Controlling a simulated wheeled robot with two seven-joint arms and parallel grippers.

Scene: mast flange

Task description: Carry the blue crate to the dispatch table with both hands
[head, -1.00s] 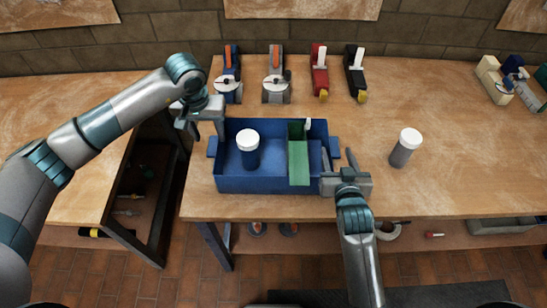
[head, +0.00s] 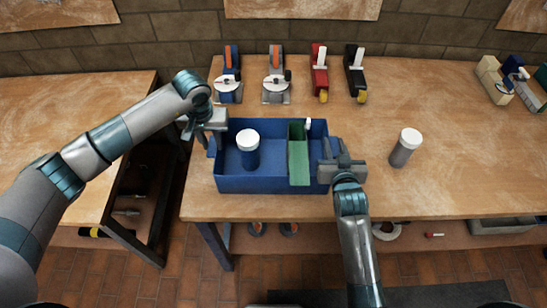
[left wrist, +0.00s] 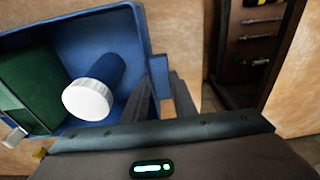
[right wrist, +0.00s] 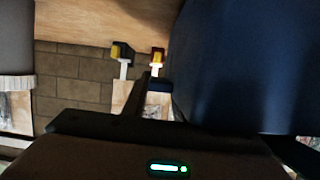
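The blue crate (head: 262,183) stands upright on the wooden table, near its left end. Inside are a dark blue bottle with a white lid (head: 247,152) and a green divider or panel (head: 299,155). My left gripper (head: 197,134) is at the crate's left handle; in the left wrist view its fingers (left wrist: 164,90) stand apart close to the small blue handle (left wrist: 159,68). My right gripper (head: 335,150) is at the crate's right end, its fingers at the right handle. In the right wrist view the handle (right wrist: 159,86) is beside one finger; the other is hidden against the dark crate wall.
A grey bottle with a white lid (head: 405,148) stands right of the crate. Several tools stand behind it, including a red one (head: 320,78). Another table (head: 60,120) is at the left, across a gap. The table's right part is largely clear.

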